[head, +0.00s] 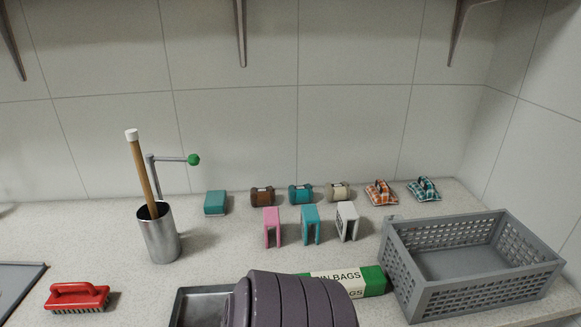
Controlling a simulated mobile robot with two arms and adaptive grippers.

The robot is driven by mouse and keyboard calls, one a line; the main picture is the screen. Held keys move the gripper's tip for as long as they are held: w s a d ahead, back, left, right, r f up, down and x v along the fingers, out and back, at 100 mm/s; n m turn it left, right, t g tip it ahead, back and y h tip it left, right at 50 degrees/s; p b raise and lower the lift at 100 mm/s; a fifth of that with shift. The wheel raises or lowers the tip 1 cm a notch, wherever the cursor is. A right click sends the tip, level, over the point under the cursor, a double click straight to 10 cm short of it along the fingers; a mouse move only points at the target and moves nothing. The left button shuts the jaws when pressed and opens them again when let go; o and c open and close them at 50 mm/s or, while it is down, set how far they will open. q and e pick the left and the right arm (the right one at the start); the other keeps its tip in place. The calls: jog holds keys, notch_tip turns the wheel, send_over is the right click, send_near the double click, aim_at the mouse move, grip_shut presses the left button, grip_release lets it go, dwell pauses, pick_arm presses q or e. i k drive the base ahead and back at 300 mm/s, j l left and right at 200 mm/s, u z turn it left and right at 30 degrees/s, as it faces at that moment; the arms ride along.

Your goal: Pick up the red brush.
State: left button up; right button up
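The red brush (78,297) lies on the speckled counter at the lower left of the head view. It has a red handle on top and dark bristles facing down. Neither of my grippers shows in this view.
A metal cup (160,236) with a wooden-handled tool stands behind the brush. A grey tray edge (22,284) lies to its left. A dark ribbed object (292,300) partly covers a metal tray (193,301) to the right. A grey basket (425,281) stands far right.

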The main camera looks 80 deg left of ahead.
aim_at(81, 297)
jog(key=u, duration=4.85)
jog(key=z, duration=0.65)
jog(key=i+j+z, duration=0.25)
jog(key=j+z, duration=0.25)
jog(key=j, duration=0.2)
jog(key=i+j+z, duration=0.15)
jog(key=j+z, duration=0.4)
jog(key=j, duration=0.25)
jog(key=i+j, duration=0.1)
jog(key=j, duration=1)
jog(key=i+j+z, duration=0.15)
jog(key=j, duration=0.95)
jog(key=k+l+z, duration=0.1)
jog(key=k, duration=0.4)
